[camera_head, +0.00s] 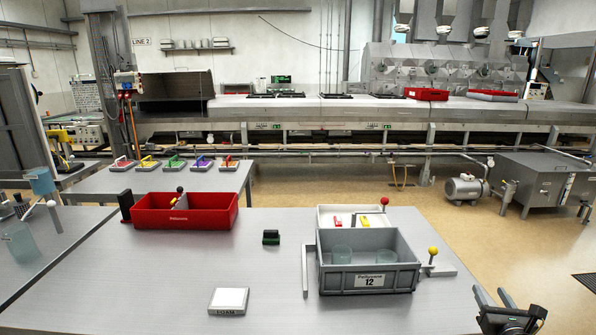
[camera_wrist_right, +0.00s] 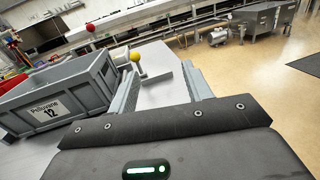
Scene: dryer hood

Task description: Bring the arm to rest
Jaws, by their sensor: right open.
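My right gripper (camera_head: 509,309) is at the lower right of the head view, off the right front edge of the table (camera_head: 170,290). Its jaws are open and hold nothing. In the right wrist view the two fingers (camera_wrist_right: 160,90) stand apart, with the table corner and floor beyond them. My left gripper does not show.
A grey crate (camera_head: 368,282) labelled 12 holds clear vessels; it also shows in the right wrist view (camera_wrist_right: 50,108). A white bin (camera_head: 330,213) stands behind it. A yellow-knobbed lever (camera_head: 433,252), red crate (camera_head: 225,217), green-black block (camera_head: 271,237) and white block (camera_head: 229,300) are nearby.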

